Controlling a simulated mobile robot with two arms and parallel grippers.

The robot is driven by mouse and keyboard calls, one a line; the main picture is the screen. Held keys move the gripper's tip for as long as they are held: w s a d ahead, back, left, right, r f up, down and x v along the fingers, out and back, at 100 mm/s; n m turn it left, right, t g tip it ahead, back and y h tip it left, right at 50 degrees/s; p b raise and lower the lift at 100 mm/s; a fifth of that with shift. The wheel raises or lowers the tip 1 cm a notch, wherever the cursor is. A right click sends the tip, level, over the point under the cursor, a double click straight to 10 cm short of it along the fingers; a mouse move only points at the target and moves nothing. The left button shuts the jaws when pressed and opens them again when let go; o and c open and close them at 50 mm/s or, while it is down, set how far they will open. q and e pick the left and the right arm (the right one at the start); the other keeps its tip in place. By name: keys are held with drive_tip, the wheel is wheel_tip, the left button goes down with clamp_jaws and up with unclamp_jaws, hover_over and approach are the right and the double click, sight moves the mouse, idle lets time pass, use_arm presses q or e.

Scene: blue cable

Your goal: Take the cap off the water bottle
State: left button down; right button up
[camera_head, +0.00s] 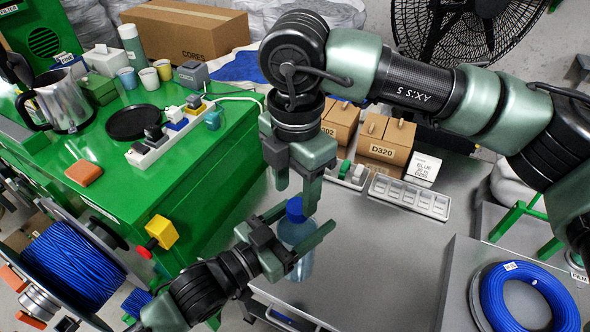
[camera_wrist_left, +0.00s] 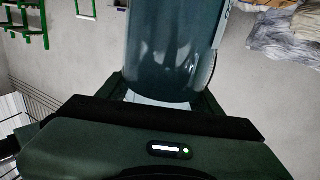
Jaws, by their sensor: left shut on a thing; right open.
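A clear bluish water bottle (camera_head: 297,240) with a blue cap (camera_head: 295,207) stands upright at the near left of the grey table in the head view. My left gripper (camera_head: 308,217) comes in from the lower left and is shut on the bottle body, one finger on each side. The bottle body fills the upper middle of the left wrist view (camera_wrist_left: 172,50); its cap is not visible there. My right gripper (camera_head: 295,194) points down from above and is open, with its fingertips around the level of the cap. I cannot tell whether they touch it.
A green bench (camera_head: 95,160) with a kettle (camera_head: 62,102), cups and a power strip stands to the left. Cardboard boxes (camera_head: 385,140) and a compartment tray (camera_head: 410,196) sit behind the bottle. A blue cable coil (camera_head: 525,298) lies right. The middle of the table is clear.

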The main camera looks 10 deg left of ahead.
sight(297, 242)
drive_tip(key=shift+f, duration=1.4)
